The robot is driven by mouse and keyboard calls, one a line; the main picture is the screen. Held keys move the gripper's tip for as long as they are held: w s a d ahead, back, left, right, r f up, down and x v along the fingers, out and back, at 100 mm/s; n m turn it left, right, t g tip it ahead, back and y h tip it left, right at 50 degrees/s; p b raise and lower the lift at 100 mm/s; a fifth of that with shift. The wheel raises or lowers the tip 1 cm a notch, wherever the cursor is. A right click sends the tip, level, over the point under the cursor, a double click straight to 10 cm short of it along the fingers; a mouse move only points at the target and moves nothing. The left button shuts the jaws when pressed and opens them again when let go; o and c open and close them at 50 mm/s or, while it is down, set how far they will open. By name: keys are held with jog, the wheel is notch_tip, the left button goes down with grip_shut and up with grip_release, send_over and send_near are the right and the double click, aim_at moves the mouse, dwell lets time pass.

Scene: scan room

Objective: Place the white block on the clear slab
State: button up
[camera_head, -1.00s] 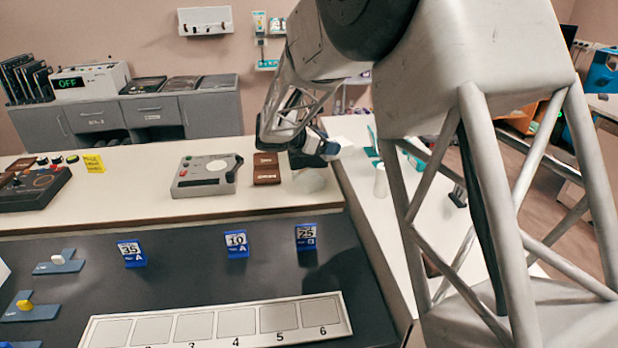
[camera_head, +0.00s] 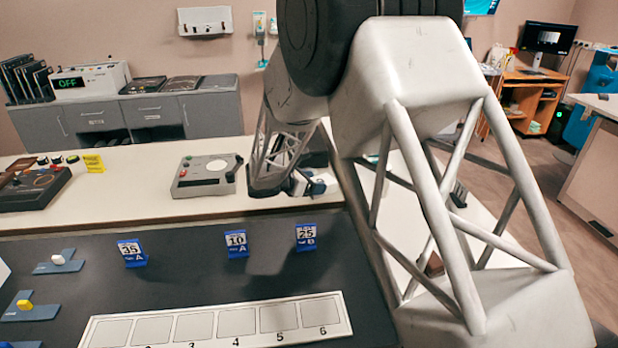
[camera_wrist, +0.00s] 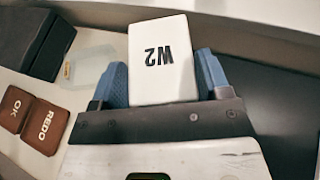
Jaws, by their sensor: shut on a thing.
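The white block (camera_wrist: 162,60), marked W2, sits between the two blue fingers of my gripper (camera_wrist: 160,80) in the wrist view. My gripper is shut on it. The clear slab (camera_wrist: 93,65) is a pale see-through plate on the white counter, left of the block in the wrist view and apart from it. In the head view my gripper (camera_head: 315,186) is over the front edge of the counter, right of the grey device. There my arm hides the clear slab.
Brown blocks marked OK (camera_wrist: 13,108) and REDO (camera_wrist: 45,127) lie near the slab, with a dark box (camera_wrist: 35,42) behind. The grey device (camera_head: 207,175) stands to the left. Blue number cards, such as 25 B (camera_head: 306,237), stand on the dark surface in front.

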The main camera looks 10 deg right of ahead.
jog(key=shift+f, duration=0.55)
jog(key=shift+w, duration=0.15)
jog(key=w, duration=0.5)
jog(key=w+f, duration=0.1)
jog(key=w, duration=0.9)
jog(key=shift+w+a+f, duration=0.25)
jog(key=shift+w+a, duration=0.1)
jog(key=shift+w, duration=0.05)
jog(key=shift+f, duration=1.75)
jog(key=shift+f, duration=0.15)
jog(key=o, duration=1)
jog(key=shift+o, duration=0.2)
